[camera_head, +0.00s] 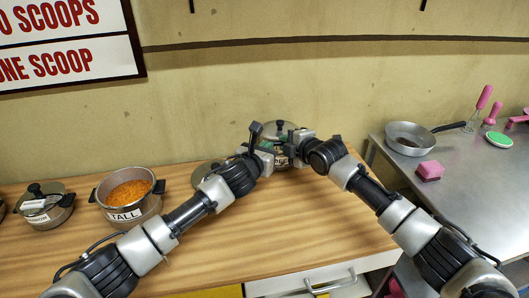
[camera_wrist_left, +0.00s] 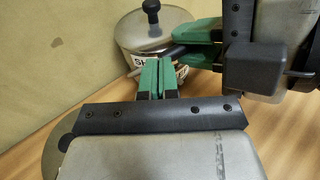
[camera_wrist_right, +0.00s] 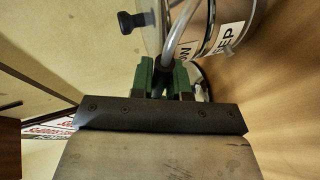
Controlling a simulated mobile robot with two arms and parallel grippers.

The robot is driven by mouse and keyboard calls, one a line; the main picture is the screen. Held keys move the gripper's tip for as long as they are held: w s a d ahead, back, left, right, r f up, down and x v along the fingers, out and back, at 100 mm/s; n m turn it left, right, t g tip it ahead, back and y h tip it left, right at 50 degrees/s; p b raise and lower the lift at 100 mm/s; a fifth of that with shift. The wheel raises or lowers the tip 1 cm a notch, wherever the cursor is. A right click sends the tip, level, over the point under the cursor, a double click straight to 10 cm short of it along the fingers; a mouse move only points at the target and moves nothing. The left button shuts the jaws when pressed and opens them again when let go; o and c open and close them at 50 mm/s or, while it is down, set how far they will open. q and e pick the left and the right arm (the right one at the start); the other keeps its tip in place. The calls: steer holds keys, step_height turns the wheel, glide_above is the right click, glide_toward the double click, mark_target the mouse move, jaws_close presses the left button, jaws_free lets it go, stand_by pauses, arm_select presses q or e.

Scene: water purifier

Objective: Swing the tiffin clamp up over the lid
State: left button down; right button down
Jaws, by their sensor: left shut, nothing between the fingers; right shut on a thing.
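The tiffin, a metal pot with a lid and black knob, stands at the back of the wooden table; its lid (camera_head: 271,131) shows behind my grippers. In the left wrist view its lid (camera_wrist_left: 143,33) is on, with a partly hidden label below. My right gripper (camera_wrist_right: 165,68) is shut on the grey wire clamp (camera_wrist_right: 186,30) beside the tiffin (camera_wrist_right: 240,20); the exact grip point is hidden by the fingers. My left gripper (camera_wrist_left: 160,64) is shut and empty in front of the tiffin, just beside the right gripper's fingers.
A round metal lid (camera_head: 203,172) lies partly behind my left arm. An open pot of orange food (camera_head: 128,194) labelled TALL and a lidded pot (camera_head: 45,207) stand left. A steel counter at right holds a pan (camera_head: 410,137) and pink sponge (camera_head: 430,171). The table front is clear.

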arm_select(q)
steer(key=shift+w+a+r, duration=0.2)
steer(key=shift+w+r, duration=0.05)
steer(key=shift+r, duration=0.1)
arm_select(e)
steer(key=shift+s+a+f, duration=0.25)
steer(key=shift+s+a, duration=0.1)
steer(key=shift+a, duration=0.1)
steer(key=c, duration=1.1)
jaws_free()
arm_select(q)
steer(key=shift+f, duration=0.1)
arm_select(e)
steer(key=shift+w+d, duration=0.1)
arm_select(q)
steer(key=shift+s+d, duration=0.1)
arm_select(e)
steer(key=shift+r, duration=0.1)
steer(key=shift+d, duration=0.1)
